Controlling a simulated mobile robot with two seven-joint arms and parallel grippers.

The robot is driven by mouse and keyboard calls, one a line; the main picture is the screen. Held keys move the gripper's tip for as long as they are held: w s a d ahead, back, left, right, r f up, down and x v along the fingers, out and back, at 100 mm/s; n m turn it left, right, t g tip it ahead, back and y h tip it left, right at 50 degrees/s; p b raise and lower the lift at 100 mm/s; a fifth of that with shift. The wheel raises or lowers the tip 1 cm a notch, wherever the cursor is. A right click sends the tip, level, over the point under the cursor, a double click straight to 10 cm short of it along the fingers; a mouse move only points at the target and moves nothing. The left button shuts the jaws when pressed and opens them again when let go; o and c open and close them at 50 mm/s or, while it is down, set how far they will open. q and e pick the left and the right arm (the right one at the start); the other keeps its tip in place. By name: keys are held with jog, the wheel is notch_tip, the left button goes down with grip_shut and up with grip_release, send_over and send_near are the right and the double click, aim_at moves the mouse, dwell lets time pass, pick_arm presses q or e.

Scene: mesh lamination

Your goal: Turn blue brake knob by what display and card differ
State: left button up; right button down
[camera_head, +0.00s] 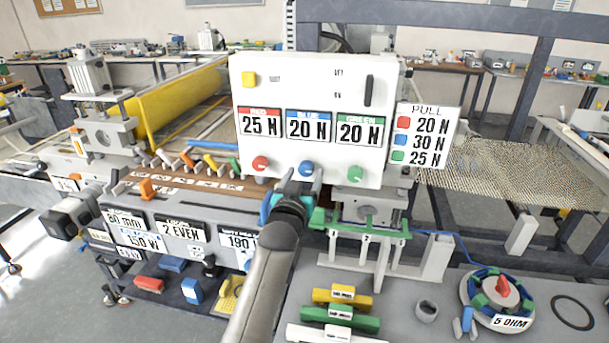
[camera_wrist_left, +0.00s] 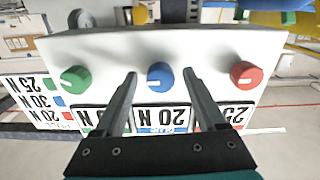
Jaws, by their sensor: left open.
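A white panel (camera_head: 245,85) carries three displays: red 25 N (camera_head: 260,125), blue 20 N (camera_head: 308,126) and green 20 N (camera_head: 359,130). The PULL card (camera_head: 426,134) at its right reads red 20 N, blue 30 N, green 25 N. Below the displays sit the red knob (camera_head: 260,163), blue knob (camera_head: 306,168) and green knob (camera_head: 355,173). My left gripper (camera_head: 297,184) is open, just below the blue knob. In the left wrist view, the blue knob (camera_wrist_left: 160,77) shows between the open fingers (camera_wrist_left: 160,92), with a gap on each side. My right gripper is not in view.
In the left wrist view, the green knob (camera_wrist_left: 76,79) and red knob (camera_wrist_left: 246,75) flank the fingers. A green rack (camera_head: 350,226) stands under the panel. Yellow and green blocks (camera_head: 342,296) and a reel marked 5 OHM (camera_head: 470,290) lie on the grey bench.

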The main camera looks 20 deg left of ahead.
pick_arm(q)
jog(key=shift+w, duration=0.4)
grip_shut()
dwell(0.4)
